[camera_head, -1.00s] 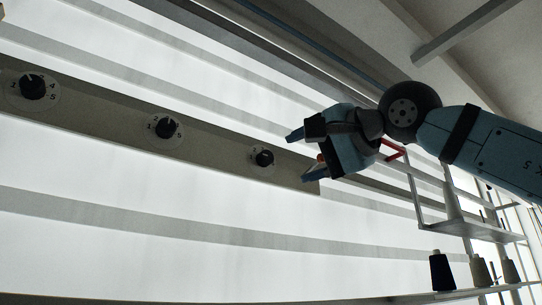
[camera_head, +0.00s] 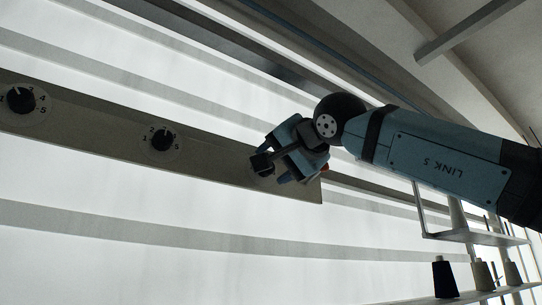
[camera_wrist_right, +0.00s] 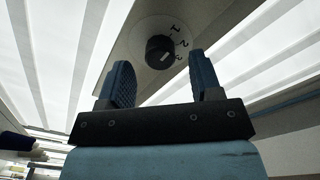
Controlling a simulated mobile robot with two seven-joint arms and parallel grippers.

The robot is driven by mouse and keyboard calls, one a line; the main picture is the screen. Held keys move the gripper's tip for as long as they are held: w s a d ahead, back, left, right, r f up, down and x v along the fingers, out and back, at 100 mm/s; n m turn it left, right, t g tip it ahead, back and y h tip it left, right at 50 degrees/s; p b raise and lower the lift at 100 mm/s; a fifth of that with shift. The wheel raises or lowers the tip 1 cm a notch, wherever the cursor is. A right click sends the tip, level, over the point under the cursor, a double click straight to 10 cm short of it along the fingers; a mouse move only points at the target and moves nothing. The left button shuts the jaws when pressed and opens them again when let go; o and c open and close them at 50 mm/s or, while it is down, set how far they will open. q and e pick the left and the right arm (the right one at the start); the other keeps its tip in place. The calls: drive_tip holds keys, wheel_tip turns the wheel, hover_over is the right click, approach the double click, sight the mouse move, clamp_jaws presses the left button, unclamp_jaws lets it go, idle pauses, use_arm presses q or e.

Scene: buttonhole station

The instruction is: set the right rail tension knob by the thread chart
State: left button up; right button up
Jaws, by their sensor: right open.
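The right rail tension knob (camera_wrist_right: 159,51) is black with a light mark, on a round pale dial with numbers, near the right end of the grey rail (camera_head: 212,160). In the head view my right gripper (camera_head: 273,171) covers most of it. In the right wrist view the knob lies ahead of and between the two blue fingers of my right gripper (camera_wrist_right: 160,72), which stand apart with gaps on both sides. I cannot tell how far the fingertips reach over it. The thread chart is not in view. My left gripper is not in view.
Two more dial knobs sit on the rail, a middle one (camera_head: 161,140) and a left one (camera_head: 20,99). At the lower right, shelves (camera_head: 470,238) hold thread cones, one of them dark (camera_head: 443,277). The space below the rail is clear.

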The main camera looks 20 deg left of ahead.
drive_tip(key=shift+x, duration=0.95)
drive_tip(key=c, duration=0.9)
